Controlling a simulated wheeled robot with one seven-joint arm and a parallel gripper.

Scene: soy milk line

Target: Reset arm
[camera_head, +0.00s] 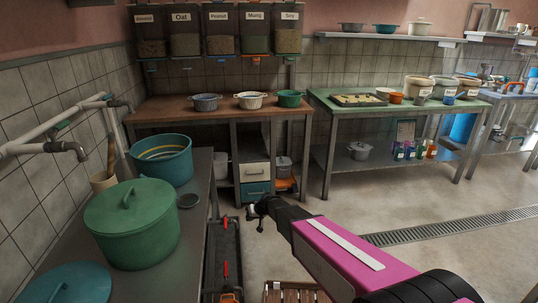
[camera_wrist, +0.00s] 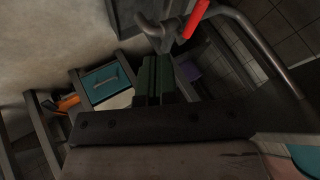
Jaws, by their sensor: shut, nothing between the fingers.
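My arm, pink with black joints, reaches from the lower right of the head view into the open floor space. My gripper (camera_head: 257,213) is at its far end, small and dark, right of the left bench and in front of the wooden counter. In the wrist view my gripper's dark fingers (camera_wrist: 153,78) lie close together, shut with nothing between them. A teal drawer (camera_wrist: 103,82) shows beyond them.
On the left bench stand a lidded green pot (camera_head: 133,228) and a blue-green pot (camera_head: 162,160). Wall pipes (camera_head: 60,128) jut over the bench. A wooden counter (camera_head: 170,109) and a green-topped table (camera_head: 330,103) stand behind. Floor on the right is clear, with a drain grate (camera_head: 455,226).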

